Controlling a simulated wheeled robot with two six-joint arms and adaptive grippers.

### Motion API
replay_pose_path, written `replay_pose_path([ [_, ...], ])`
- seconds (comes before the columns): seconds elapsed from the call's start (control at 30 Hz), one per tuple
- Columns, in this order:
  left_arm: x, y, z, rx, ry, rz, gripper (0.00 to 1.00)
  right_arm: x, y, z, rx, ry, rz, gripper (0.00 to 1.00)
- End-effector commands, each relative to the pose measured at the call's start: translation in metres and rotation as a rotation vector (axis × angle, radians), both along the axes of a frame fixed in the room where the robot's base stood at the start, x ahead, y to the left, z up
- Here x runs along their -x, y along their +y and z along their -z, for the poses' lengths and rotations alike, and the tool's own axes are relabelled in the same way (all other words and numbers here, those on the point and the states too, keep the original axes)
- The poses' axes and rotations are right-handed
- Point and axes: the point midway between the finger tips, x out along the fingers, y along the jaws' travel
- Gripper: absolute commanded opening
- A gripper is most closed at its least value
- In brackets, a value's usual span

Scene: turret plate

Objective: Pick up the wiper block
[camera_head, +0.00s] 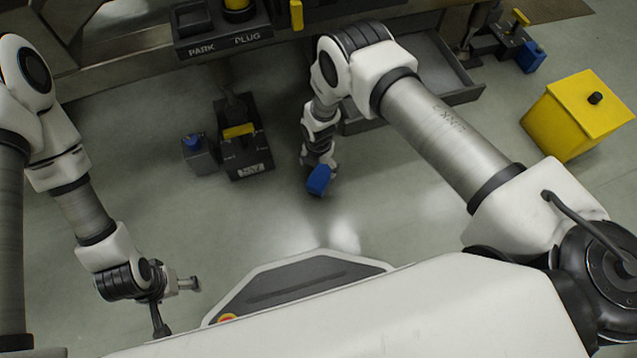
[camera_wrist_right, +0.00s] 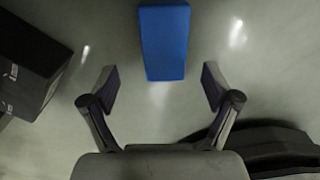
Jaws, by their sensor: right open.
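A plain blue block (camera_head: 319,180), which I take to be the wiper block, is at the end of my right arm in the head view. In the right wrist view the blue block (camera_wrist_right: 164,42) lies just ahead of the fingertips, centred between them, with clear gaps on both sides. My right gripper (camera_wrist_right: 160,88) is open and empty; it also shows in the head view (camera_head: 320,163), pointing down over the block. My left gripper (camera_head: 180,305) is at the lower left, its two fingers spread, with nothing between them.
A black box with a yellow bar (camera_head: 242,140) and a small grey box with a blue top (camera_head: 198,153) stand left of the block. A yellow box (camera_head: 578,115) stands at right. A grey tray (camera_head: 440,70) is behind my right arm. Floor around the block is clear.

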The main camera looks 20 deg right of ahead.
Motion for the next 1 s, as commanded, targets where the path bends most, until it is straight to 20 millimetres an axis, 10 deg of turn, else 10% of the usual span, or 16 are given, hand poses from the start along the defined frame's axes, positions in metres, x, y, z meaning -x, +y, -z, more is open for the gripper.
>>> replay_pose_path([
  [0.3,0.000,0.000,0.044,0.000,-0.001,-0.003,0.83,0.003,-0.004,0.056,0.000,-0.001,0.002,0.88],
  [0.57,-0.001,0.001,0.042,0.000,-0.003,-0.005,0.83,0.003,-0.004,0.057,0.001,-0.002,0.001,0.88],
  [0.77,-0.001,0.001,0.042,0.000,-0.002,-0.005,0.83,0.003,-0.004,0.057,0.000,-0.001,0.001,0.20],
  [1.0,-0.001,0.001,0.043,0.000,-0.002,-0.005,0.83,0.003,-0.004,0.057,0.000,-0.001,0.001,0.14],
])
